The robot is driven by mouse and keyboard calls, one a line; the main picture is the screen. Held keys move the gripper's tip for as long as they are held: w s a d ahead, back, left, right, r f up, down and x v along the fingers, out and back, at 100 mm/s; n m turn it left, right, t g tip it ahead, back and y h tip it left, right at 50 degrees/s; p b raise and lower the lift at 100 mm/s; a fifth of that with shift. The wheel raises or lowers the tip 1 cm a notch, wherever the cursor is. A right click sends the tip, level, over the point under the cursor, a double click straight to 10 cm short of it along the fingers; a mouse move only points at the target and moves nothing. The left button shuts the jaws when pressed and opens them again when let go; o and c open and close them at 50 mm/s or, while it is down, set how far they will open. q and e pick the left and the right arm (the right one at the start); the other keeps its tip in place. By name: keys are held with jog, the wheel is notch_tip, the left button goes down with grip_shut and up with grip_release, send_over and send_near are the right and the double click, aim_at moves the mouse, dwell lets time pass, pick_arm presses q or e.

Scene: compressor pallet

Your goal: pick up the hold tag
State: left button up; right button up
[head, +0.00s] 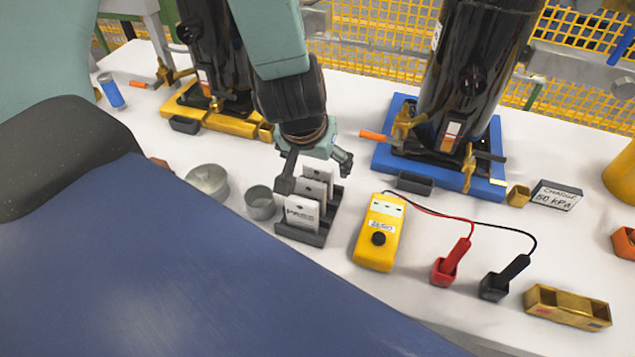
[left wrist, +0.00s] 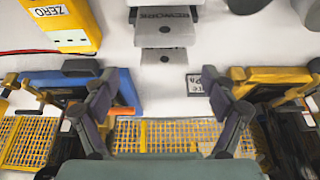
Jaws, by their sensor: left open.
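A dark grey rack (head: 300,236) holds upright white tags in a row. The front tag (head: 300,213) reads PASS. A middle tag (head: 312,189) and a rear tag (head: 320,172) stand behind it, partly covered. In the left wrist view the middle tag (left wrist: 166,32) reads REWORK. The rear tag (left wrist: 163,56) has a small hole, and I cannot read any word on it; no HOLD lettering shows. My left gripper (head: 315,177) is open, over the rear part of the rack; in the left wrist view its fingers (left wrist: 159,76) are spread, with nothing between them. My right gripper is not in view.
A yellow meter (head: 379,235) with red and black leads stands right of the rack. Two round metal cups (head: 260,203) (head: 207,181) stand left. Black compressors on a yellow base (head: 215,118) and a blue base (head: 398,160) stand behind.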

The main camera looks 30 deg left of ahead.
aim_at(317, 168)
pick_arm(q)
jog(key=x, duration=0.1)
jog(key=b+x, duration=0.1)
jog(key=x, duration=0.1)
jog(key=b+x, duration=0.1)
jog(key=x, duration=0.1)
jog(key=shift+s+a, duration=0.1)
jog(key=shift+a, duration=0.25)
jog(key=shift+w+d, duration=0.1)
jog(key=shift+w, duration=0.1)
jog(key=shift+c, duration=0.3)
jog(key=shift+s, duration=0.1)
jog(key=c, duration=1)
notch_tip(317, 168, up, 10)
jog(key=p, duration=0.8)
